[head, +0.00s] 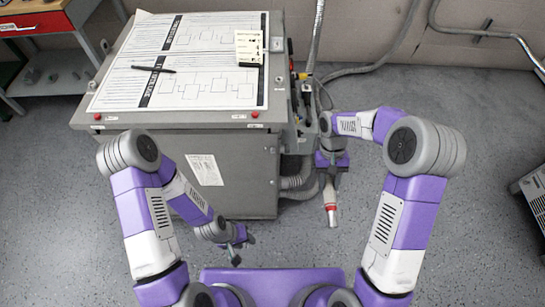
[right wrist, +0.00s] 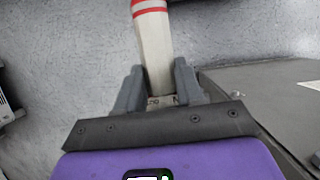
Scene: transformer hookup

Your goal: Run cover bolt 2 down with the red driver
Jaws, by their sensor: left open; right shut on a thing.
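The driver (head: 331,203), pale with red bands, hangs from my right gripper (head: 331,176) to the right of the transformer cabinet (head: 130,150). In the right wrist view the driver (right wrist: 154,45) sits between the two grey fingers of the right gripper (right wrist: 158,88), which is shut on it. My left gripper (head: 238,250) is open and empty, low in front of the cabinet. Two small red bolt-like heads (head: 97,117) (head: 255,115) show on the front edge of the cabinet top. I cannot tell which one is cover bolt 2.
Printed diagram sheets (head: 185,60), a black pen (head: 153,69) and a cream note pad (head: 249,47) lie on the cabinet top. Conduits (head: 298,183) run along the cabinet's right side. A tool cart (head: 55,75) stands at upper left.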

